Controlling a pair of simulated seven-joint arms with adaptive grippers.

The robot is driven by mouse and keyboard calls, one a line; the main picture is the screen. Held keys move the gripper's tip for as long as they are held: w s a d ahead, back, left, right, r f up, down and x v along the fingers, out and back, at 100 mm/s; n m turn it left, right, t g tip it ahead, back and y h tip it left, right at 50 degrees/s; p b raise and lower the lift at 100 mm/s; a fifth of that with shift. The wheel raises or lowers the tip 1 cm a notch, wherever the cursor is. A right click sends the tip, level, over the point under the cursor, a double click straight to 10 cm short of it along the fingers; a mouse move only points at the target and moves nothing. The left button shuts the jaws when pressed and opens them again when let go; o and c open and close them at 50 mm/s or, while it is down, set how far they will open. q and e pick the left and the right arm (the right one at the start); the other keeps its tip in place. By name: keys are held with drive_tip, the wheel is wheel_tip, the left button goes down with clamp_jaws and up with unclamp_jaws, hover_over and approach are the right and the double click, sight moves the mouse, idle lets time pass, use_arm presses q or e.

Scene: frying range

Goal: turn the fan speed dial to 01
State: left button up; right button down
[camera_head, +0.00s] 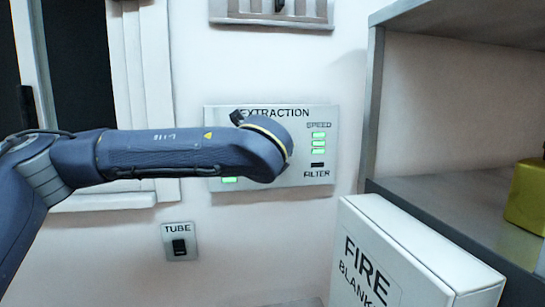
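The grey extraction panel (318,179) is on the white wall in the middle of the head view. My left arm crosses in front of it and covers most of its left and centre. No dial can be made out. Several green bars (319,143) are lit under the word SPEED, and another green light (230,181) shows below the arm. A small dark piece shows above the arm at the panel's top left; I cannot tell whether it belongs to my gripper. My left gripper is otherwise hidden behind its wrist. My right gripper is out of view.
A small TUBE switch plate (180,242) is on the wall below left. A white fire blanket box (400,255) stands at the lower right, beside a grey shelf unit (440,185) holding a yellow-green container (527,197). A vented fixture (270,14) is above the panel.

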use_arm(q)
drive_tip(key=shift+w, duration=0.35)
drive_tip(key=shift+c, duration=0.2)
drive_tip(key=shift+f, duration=0.1)
drive_tip(key=c, duration=1.3)
